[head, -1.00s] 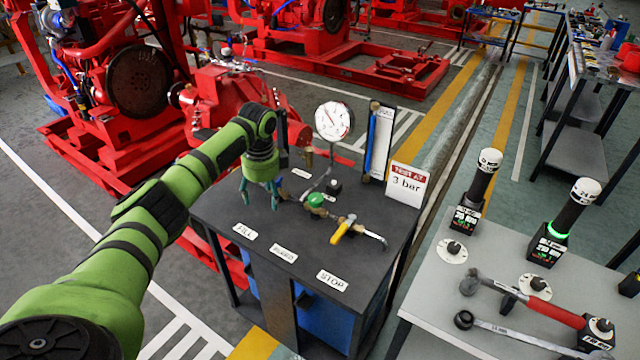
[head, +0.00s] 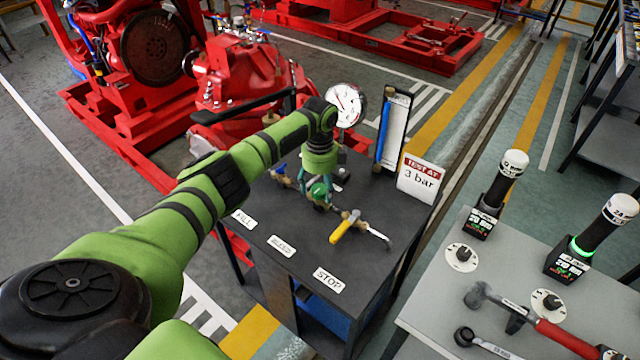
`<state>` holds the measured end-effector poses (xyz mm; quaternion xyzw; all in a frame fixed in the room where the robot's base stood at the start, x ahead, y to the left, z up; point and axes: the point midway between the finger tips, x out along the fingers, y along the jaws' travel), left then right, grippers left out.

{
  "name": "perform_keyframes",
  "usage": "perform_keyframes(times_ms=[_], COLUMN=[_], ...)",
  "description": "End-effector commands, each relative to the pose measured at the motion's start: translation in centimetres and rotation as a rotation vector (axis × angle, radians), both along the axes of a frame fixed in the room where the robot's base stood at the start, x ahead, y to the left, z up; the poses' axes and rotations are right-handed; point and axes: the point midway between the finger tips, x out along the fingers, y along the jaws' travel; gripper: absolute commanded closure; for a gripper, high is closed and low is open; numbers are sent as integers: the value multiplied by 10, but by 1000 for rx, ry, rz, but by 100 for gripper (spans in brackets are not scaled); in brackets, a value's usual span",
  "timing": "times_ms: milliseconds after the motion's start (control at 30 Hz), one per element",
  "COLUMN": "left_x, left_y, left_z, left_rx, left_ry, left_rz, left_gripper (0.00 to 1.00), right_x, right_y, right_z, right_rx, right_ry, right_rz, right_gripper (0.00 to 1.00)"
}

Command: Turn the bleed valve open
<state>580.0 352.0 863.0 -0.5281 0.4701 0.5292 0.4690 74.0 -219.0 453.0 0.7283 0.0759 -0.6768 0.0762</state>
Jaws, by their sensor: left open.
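The bleed valve is the round green knob (head: 319,189) on the brass pipe of the dark bench top (head: 355,275), roughly behind the "BLEED" label (head: 281,246). My left gripper (head: 317,203) is open and points down over the knob, its fingers at or around it. The fingers partly hide the knob, and I cannot tell whether they touch it. My right gripper is not in view.
A yellow lever valve (head: 343,228) with a curved spout stands just right of the knob. A blue-handled valve (head: 281,170) is to its left. A gauge (head: 346,104), a blue sight column (head: 393,130) and a "TEST AT 3 bar" sign (head: 420,178) stand behind. A tool table (head: 440,300) is at right.

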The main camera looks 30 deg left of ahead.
Motion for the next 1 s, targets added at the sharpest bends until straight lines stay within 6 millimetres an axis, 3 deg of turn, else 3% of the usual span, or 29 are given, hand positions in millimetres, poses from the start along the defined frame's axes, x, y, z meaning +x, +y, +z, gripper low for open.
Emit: perform_keyframes(times_ms=[100, 233, 267, 300, 400, 633, 1000], left_x=[0, 0, 0, 0, 0, 0, 0], left_y=[0, 0, 0, 0, 0, -1, -2], left_z=[-2, -2, -2, -2, -2, -1, 0], left_rx=[0, 0, 0, 0, 0, -2, -5], left_ry=[-1, -1, 0, 0, 0, 0, 1], left_rz=[0, 0, 0, 0, 0, 3, 145], left_gripper=[33, 33, 41, 57, 89, 90, 90], right_x=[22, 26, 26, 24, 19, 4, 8], right_y=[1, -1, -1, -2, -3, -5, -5], right_z=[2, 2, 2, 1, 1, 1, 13], right_rx=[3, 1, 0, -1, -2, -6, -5], right_ry=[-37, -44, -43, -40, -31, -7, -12], right_rz=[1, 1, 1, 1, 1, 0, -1], right_gripper=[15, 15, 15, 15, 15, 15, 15])
